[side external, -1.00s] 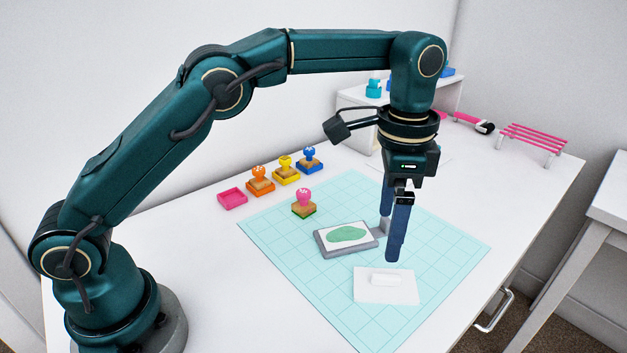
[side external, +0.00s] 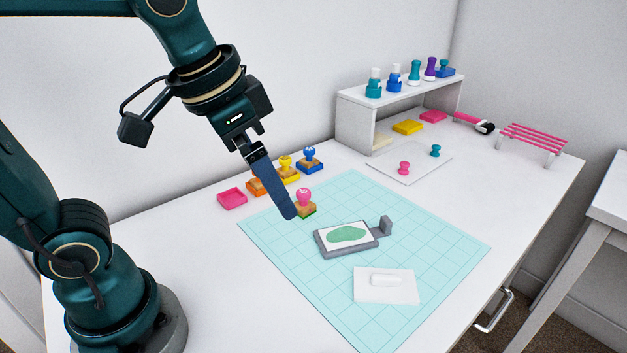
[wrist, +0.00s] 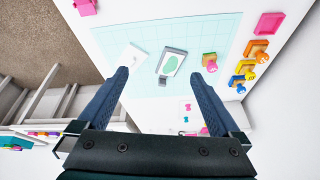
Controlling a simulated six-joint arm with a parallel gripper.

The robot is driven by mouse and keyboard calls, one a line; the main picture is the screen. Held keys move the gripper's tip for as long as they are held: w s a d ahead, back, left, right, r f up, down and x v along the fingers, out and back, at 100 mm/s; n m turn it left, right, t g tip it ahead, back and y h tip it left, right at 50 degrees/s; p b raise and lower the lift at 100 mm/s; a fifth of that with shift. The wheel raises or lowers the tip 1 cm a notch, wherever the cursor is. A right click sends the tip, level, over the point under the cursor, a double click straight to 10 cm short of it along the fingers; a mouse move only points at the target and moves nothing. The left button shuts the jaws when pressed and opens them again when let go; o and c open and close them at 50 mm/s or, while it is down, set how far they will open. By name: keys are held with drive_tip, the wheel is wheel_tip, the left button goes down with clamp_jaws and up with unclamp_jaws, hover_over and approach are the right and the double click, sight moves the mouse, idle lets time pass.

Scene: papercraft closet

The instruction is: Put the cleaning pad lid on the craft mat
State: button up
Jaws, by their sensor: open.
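A white square plate with a raised white bar handle, which looks like the cleaning pad lid (side external: 372,292), lies flat on the front part of the pale teal gridded craft mat (side external: 300,262). In the wrist view the lid (wrist: 133,58) shows near the left finger, and the mat (wrist: 152,32) lies beyond the fingers. My gripper (side external: 290,213) is raised near the mat's left side, tilted and away from the lid. In the wrist view my gripper (wrist: 159,75) has its blue fingers wide apart with nothing between them.
A grey block with a green print (side external: 347,236) and a pink-topped stamp (side external: 304,198) sit on the mat. Several coloured stamps and trays line its back left edge. A white shelf with bottles (side external: 358,118) and a white sheet with two knobs (side external: 400,168) stand behind.

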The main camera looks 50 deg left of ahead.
drive_tip(key=s+a+f+n+t, duration=0.1)
drive_tip(key=s+f+n, duration=0.1)
drive_tip(key=s, duration=0.3)
drive_tip(key=shift+s+a+f, duration=0.15)
drive_tip(key=shift+a+f, duration=0.2)
drive_tip(key=shift+f, duration=0.5)
